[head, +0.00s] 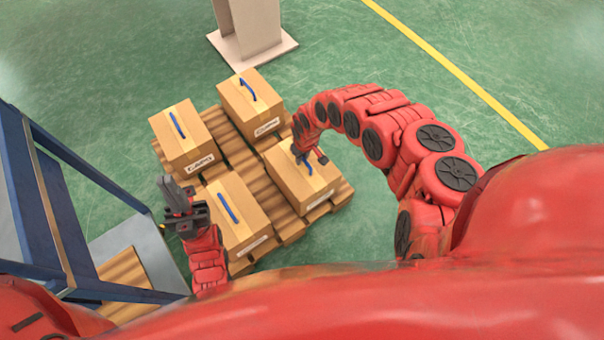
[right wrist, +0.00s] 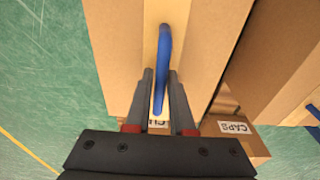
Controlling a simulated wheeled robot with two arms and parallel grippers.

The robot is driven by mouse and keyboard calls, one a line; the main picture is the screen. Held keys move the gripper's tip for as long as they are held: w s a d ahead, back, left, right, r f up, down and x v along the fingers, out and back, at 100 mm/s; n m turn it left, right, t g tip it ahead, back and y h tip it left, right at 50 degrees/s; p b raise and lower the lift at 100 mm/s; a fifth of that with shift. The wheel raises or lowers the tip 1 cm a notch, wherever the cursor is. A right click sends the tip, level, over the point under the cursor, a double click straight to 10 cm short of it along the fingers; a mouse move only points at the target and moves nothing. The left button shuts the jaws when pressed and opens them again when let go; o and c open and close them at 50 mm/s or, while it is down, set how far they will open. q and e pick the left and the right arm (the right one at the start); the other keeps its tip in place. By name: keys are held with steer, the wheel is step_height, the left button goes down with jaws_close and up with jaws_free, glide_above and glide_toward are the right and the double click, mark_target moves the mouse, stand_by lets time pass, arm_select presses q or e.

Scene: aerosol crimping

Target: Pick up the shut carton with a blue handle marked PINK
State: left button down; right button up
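Several shut brown cartons with blue handles stand on a pallet in the head view: a back one (head: 240,100), a left one (head: 172,143), a front one (head: 247,195) and a right one (head: 290,182). No label reads clearly as PINK. My right gripper (head: 308,157) is down at the right carton's top. In the right wrist view its open fingers (right wrist: 161,90) straddle a blue handle (right wrist: 165,45) on a carton (right wrist: 120,50), whose label is mostly hidden. My left gripper (head: 180,208) is beside the front carton, apart from the handles; its opening is unclear.
The brown slatted pallet (head: 235,150) lies on a green floor. A blue frame (head: 50,200) stands at the left, and a pale pedestal (head: 250,40) behind the cartons. A neighbouring carton in the right wrist view has a CAPS label (right wrist: 236,128). Floor at the upper right is free.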

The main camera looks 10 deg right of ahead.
jaws_close()
stand_by(1.1)
